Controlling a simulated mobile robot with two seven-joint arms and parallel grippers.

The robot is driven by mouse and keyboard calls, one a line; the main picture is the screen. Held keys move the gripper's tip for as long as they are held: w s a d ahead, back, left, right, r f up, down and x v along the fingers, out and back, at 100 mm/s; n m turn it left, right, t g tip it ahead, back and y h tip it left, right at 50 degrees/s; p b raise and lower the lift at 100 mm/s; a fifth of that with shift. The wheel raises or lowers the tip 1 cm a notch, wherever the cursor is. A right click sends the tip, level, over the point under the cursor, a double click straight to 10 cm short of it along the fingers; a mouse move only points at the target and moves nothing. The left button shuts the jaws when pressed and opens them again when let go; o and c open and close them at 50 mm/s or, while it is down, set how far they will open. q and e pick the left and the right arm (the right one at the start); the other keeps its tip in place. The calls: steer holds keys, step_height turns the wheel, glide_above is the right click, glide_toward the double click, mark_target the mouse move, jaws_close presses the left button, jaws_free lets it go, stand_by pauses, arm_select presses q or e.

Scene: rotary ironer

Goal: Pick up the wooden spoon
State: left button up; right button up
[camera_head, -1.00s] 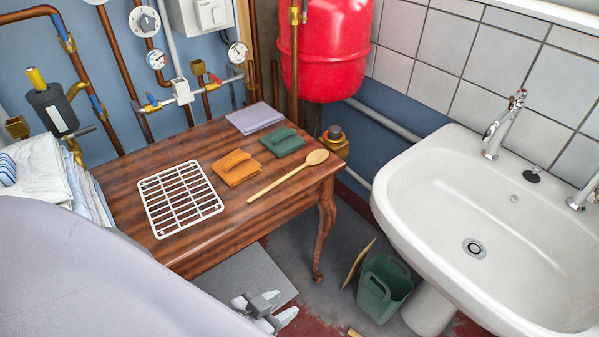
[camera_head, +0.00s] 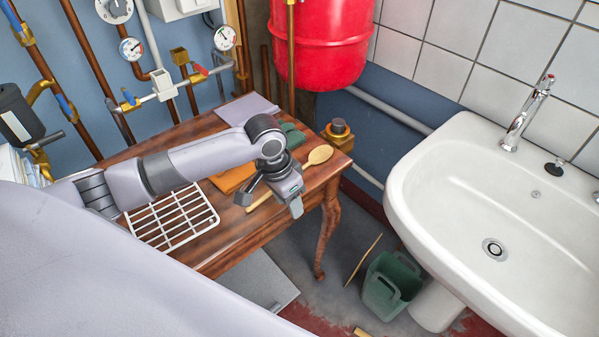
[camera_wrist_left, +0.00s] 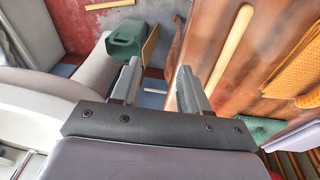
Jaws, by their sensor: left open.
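The wooden spoon (camera_head: 319,155) lies on the brown wooden table (camera_head: 225,262). Its bowl points to the back right, and its handle runs toward the front left, partly hidden by my left gripper (camera_head: 270,203). That gripper is open and empty, above the table's right front edge near the handle. In the left wrist view, the spoon's handle (camera_wrist_left: 231,48) is to the right of the open left gripper (camera_wrist_left: 158,76), not between its fingers. My right gripper is not in view.
An orange cloth (camera_head: 231,179), a green cloth (camera_head: 292,137), a grey-purple cloth (camera_head: 246,108) and a white rack (camera_head: 172,222) lie on the table. A white sink (camera_head: 440,213) stands right. A green bin (camera_head: 388,286) is on the floor between them.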

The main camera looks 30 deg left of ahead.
mark_target(268, 193)
arm_select(q)
steer(key=shift+n+g+y, duration=0.6)
steer(key=shift+n+y, duration=0.1)
steer(key=a+r, duration=0.1)
steer(key=a, duration=0.1)
steer(key=w+a+r, duration=0.1)
steer(key=a+r, duration=0.3)
steer(key=shift+w+a, duration=0.25)
steer(key=shift+w, duration=0.05)
steer(key=shift+a, duration=0.2)
steer(key=f, duration=0.6)
steer(key=shift+w+f+b, duration=0.3)
steer(key=shift+f, duration=0.1)
steer(key=shift+d, duration=0.1)
jaws_close()
